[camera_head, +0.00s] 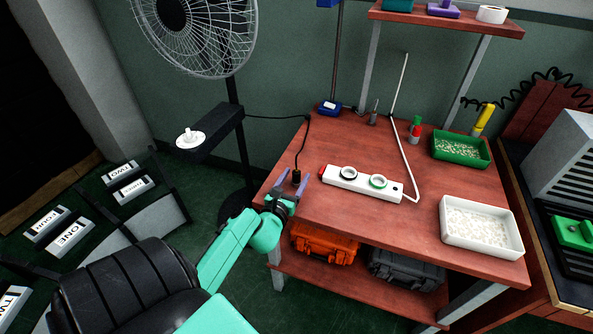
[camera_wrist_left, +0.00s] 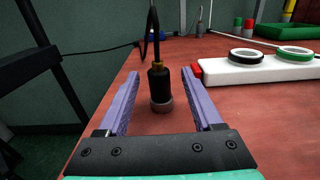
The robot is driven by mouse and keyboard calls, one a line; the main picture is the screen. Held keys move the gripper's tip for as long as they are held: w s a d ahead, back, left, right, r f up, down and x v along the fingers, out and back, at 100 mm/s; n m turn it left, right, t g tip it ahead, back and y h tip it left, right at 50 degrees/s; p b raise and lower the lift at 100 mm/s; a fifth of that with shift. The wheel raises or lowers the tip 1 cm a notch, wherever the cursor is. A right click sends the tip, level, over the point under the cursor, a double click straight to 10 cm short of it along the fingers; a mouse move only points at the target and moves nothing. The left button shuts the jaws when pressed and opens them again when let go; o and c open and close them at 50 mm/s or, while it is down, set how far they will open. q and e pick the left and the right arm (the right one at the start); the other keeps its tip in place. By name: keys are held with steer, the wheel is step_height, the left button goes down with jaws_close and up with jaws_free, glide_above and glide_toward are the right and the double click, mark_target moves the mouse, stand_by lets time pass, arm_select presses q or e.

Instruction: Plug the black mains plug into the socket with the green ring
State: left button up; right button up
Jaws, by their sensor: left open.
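The black mains plug (camera_head: 296,175) stands upright on the table near its left edge, its cable rising from the top. In the left wrist view the plug (camera_wrist_left: 159,88) has a grey lower end on the table. My left gripper (camera_head: 291,184) is open, with one purple finger on each side of the plug; in the left wrist view the fingers (camera_wrist_left: 160,92) show clear gaps to it. The white power strip (camera_head: 360,184) lies to the right, with a red end. The socket with the green ring (camera_head: 378,182) is its right-hand one. My right gripper is not in view.
A black-ringed socket (camera_head: 348,173) sits beside the green-ringed one. The plug's black cable (camera_head: 306,135) arches over the table's left edge. A white tray (camera_head: 480,228) and a green tray (camera_head: 461,149) stand to the right. The table between strip and front edge is clear.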

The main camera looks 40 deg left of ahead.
arm_select(q)
steer(key=x, duration=0.5)
steer(key=shift+s+r, duration=0.1)
jaws_close()
